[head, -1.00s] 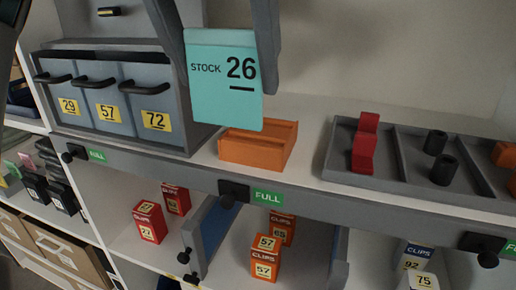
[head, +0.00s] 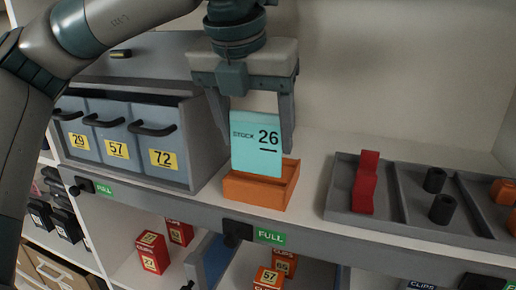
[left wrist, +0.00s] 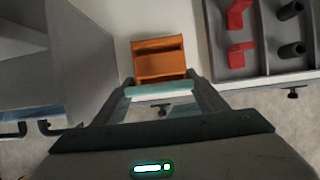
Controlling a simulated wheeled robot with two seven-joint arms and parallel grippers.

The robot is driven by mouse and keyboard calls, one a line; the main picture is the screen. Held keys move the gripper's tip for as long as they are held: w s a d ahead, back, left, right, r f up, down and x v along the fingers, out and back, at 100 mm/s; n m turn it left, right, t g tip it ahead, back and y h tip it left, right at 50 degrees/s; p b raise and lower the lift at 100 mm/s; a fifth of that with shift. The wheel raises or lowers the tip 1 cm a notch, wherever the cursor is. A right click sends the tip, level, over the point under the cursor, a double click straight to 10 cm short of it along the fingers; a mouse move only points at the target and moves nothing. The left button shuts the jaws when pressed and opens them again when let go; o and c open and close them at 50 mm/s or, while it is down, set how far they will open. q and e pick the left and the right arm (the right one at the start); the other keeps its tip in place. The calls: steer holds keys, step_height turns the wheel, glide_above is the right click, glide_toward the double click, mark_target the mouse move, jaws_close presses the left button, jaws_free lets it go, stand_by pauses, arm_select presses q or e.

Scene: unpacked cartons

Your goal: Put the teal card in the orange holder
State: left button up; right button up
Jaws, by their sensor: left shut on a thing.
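The teal card (head: 257,143) reads "STOCK 26" and is upright between the fingers of my left gripper (head: 256,132), which is shut on it. The orange holder (head: 254,189) sits on the shelf, and the card's lower edge overlaps it in the head view. In the left wrist view the card (left wrist: 160,91) shows edge-on between the fingers (left wrist: 160,92), with the orange holder (left wrist: 158,58) just beyond it. I cannot tell whether the card's lower edge is inside the holder's slot. My right gripper is not in view.
A grey drawer unit (head: 190,138) with numbered fronts stands close to the left of the holder. A grey divided tray (head: 394,205) with red and black pieces is to the right. Some clear shelf (head: 315,170) lies between holder and tray. Boxes fill the shelf below.

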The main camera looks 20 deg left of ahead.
mark_target(257, 151)
arm_select(q)
steer(key=shift+w+f, duration=0.35)
steer(key=shift+w, duration=0.2)
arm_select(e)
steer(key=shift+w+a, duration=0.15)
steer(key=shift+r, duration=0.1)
arm_select(q)
steer(key=shift+f, duration=0.3)
steer(key=shift+f+p, duration=0.5)
steer(key=shift+f, duration=1.2)
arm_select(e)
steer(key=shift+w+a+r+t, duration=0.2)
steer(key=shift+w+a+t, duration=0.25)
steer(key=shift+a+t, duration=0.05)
arm_select(q)
steer(key=shift+s+f, duration=0.1)
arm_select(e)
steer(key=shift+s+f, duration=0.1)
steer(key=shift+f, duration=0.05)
